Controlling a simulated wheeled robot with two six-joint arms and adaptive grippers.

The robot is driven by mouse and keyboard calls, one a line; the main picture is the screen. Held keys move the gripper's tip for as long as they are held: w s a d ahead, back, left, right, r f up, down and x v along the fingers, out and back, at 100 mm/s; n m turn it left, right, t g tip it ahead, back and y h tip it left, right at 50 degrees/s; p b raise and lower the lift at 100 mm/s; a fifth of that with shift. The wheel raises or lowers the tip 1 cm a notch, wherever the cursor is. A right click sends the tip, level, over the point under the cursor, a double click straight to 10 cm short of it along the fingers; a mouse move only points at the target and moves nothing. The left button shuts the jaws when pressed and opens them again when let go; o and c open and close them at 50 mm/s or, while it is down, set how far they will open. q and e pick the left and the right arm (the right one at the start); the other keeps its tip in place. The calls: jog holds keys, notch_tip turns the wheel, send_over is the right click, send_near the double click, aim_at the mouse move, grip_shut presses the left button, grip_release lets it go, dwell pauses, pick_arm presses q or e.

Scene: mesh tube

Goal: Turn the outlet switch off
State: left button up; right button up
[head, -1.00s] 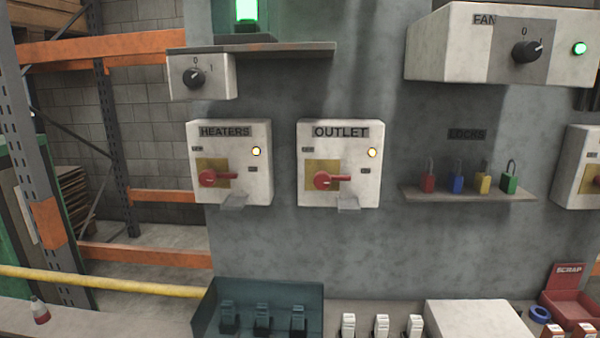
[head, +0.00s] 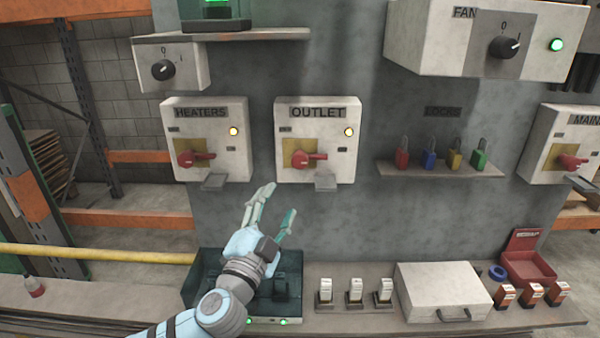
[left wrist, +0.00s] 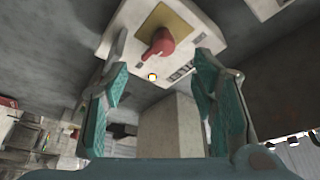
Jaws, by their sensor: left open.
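The OUTLET switch box (head: 317,172) is white and sits on the grey wall panel in the head view. Its red handle (head: 311,161) lies horizontal, pointing right, on a yellow plate, and its indicator lamp (head: 348,132) glows. My left gripper (head: 279,202) is open and empty, with fingers pointing up, in front of the panel below and left of the OUTLET box. In the left wrist view, a red handle (left wrist: 158,47) on a white box shows beyond the two open fingers; its label cannot be read. My right gripper is not in view.
The similar HEATERS box (head: 208,172) stands to the left. A shelf (head: 440,170) with colored padlocks is at the right. Below are a dark tray (head: 205,270), several small white-topped items and a white case (head: 443,292) on the counter. A small ledge (head: 325,183) juts under the OUTLET handle.

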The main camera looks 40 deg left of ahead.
pick_arm(q)
jog(key=p, duration=0.1)
send_near(297, 165)
jog(key=w+r, duration=0.1)
jog(key=w, duration=0.1)
jog(key=p+x, duration=0.1)
jog(key=x, duration=0.3)
jog(key=p+x, duration=0.1)
jog(key=x, duration=0.4)
jog(key=shift+w+a+f, duration=0.1)
jog(key=shift+w+a, duration=0.05)
jog(key=shift+a, duration=0.15)
jog(key=shift+f, duration=0.1)
jog(key=c, duration=1.1)
